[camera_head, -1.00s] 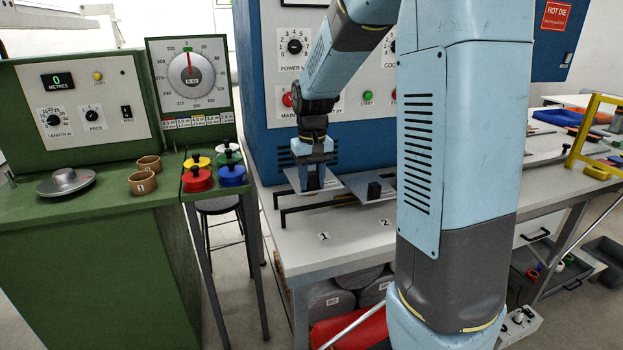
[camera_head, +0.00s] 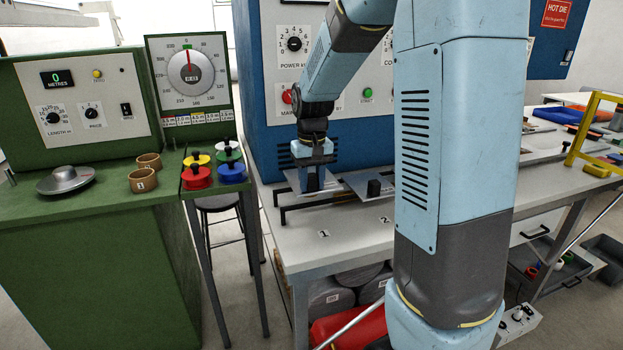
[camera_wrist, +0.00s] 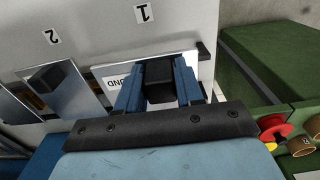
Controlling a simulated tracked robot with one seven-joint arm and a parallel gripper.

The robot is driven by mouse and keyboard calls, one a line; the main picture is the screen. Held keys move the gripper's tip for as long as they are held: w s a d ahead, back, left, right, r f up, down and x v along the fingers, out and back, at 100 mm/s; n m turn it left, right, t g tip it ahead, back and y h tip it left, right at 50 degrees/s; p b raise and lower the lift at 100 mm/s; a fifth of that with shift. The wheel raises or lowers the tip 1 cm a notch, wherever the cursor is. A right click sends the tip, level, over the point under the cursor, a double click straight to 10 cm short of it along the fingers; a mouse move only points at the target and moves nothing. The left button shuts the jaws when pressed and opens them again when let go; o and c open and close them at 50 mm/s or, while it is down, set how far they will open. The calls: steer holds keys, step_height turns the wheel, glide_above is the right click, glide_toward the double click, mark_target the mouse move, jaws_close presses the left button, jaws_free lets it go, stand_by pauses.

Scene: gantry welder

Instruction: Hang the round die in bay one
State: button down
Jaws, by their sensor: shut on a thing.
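My gripper (camera_wrist: 159,88) is shut on the black block handle (camera_wrist: 158,80) of a pale metal plate. This plate (camera_wrist: 118,75) carries partly hidden lettering that seems to end in "UND". In the head view my gripper (camera_head: 312,187) and the plate (camera_head: 291,176) are over the black rails by the label 1 (camera_head: 324,233). The plate looks roughly level, but I cannot tell whether it rests on the rails. The label 1 also shows in the wrist view (camera_wrist: 143,13). The plate's underside and die opening are hidden.
A second plate (camera_head: 358,183) with a black handle (camera_head: 374,188) sits close on the right, by label 2 (camera_head: 385,220). The blue machine panel (camera_head: 262,90) rises behind. The bench front is clear.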

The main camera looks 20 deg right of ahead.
steer(key=shift+f, duration=2.5)
steer(key=c, duration=0.6)
jaws_free()
steer(key=shift+f, duration=0.1)
steer(key=shift+c, duration=0.2)
step_height(320, 180, up, 13)
steer(key=shift+s+r, duration=0.1)
steer(key=shift+r, duration=0.1)
steer(key=shift+s+r, duration=0.2)
steer(key=shift+r, duration=0.1)
steer(key=s+r+t, duration=0.2)
steer(key=s, duration=1)
steer(key=s+r+t, duration=0.1)
steer(key=s+t, duration=0.2)
steer(key=s, duration=0.9)
steer(key=shift+r, duration=0.35)
